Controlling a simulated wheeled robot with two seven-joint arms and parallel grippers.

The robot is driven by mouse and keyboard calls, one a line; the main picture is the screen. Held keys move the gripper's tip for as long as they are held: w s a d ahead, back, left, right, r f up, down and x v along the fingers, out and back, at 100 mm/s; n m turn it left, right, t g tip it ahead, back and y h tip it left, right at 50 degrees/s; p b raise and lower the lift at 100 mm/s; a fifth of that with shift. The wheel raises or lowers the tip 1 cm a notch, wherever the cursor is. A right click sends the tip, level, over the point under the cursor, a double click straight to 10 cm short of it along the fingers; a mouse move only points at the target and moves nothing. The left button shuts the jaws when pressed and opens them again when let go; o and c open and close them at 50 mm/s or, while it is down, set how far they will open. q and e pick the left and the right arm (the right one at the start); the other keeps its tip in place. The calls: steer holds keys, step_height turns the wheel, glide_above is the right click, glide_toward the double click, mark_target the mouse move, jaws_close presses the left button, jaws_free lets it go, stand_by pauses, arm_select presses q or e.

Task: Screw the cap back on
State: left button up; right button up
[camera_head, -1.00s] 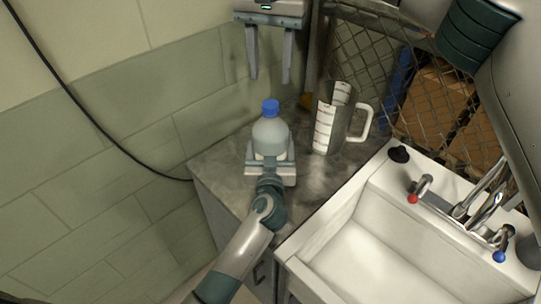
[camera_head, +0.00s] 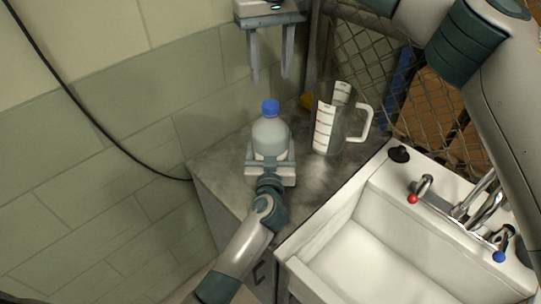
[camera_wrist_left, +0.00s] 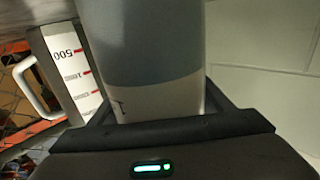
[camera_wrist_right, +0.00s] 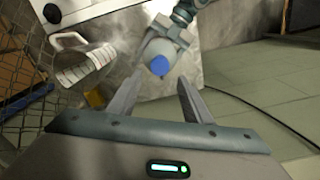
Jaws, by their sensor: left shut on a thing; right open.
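My left gripper (camera_head: 270,160) is shut around the bottle's body from the front. The bottle fills the middle of the left wrist view (camera_wrist_left: 150,60), its top out of frame there. My right gripper (camera_head: 271,80) is open and empty, fingers pointing down, above and behind the cap and apart from it. In the right wrist view, the cap (camera_wrist_right: 160,66) shows beyond the gap between the open fingers. I cannot tell how tightly the cap sits.
A measuring jug (camera_head: 338,122) with a white handle stands to the right of the bottle. A white sink (camera_head: 350,262) with taps and a black plug (camera_head: 399,153) lies further right. A tiled wall is on the left, and wire mesh (camera_head: 362,57) is behind the counter.

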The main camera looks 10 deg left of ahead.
mark_target(271, 103)
steer(key=shift+f, duration=0.15)
steer(key=shift+f, duration=3.85)
